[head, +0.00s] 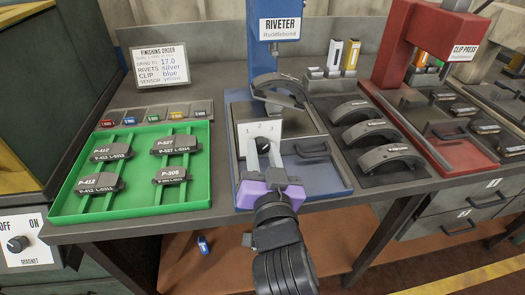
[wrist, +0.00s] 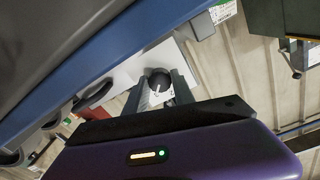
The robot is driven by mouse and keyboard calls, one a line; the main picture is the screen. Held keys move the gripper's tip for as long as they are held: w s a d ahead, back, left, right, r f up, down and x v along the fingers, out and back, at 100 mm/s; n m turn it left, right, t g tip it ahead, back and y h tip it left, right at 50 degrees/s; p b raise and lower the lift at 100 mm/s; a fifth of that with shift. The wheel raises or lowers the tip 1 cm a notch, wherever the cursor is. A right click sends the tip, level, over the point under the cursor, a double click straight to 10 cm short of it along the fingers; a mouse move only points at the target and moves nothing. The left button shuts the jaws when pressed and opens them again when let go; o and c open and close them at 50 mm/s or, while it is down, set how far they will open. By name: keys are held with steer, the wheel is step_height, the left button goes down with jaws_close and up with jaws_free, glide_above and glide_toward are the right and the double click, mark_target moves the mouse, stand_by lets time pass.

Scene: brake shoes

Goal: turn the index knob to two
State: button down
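The index knob (head: 262,144) is a small dark round knob on a white plate (head: 277,129) at the front of the blue riveter (head: 273,25). In the wrist view the knob (wrist: 159,80) shows between my fingertips, with a pale mark on it. My gripper (head: 264,151), with a purple body, reaches up to the plate from the front. In the wrist view the fingers of my gripper (wrist: 160,84) stand apart, one on each side of the knob. I cannot tell whether they touch it.
A green tray (head: 132,203) with several brake shoes lies left of the riveter. Several dark curved shoes (head: 367,133) lie to the right, beside the red clip press (head: 413,45). A finishing order card (head: 160,66) stands at the back left. A magnet switch (head: 18,244) is at lower left.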

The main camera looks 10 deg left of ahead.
steer(key=shift+n, duration=0.4)
steer(key=n+p, duration=0.2)
steer(key=n, duration=0.2)
steer(key=shift+r+p, duration=0.1)
steer(key=shift+p, duration=0.3)
steer(key=shift+n+p, duration=0.8)
steer(key=shift+n, duration=1.4)
steer(key=c, duration=1.1)
jaws_free()
steer(key=shift+o, duration=0.2)
steer(key=shift+f+v, duration=0.15)
steer(key=shift+v, duration=1.8)
steer(key=shift+f+v, duration=0.1)
steer(key=shift+v, duration=1.85)
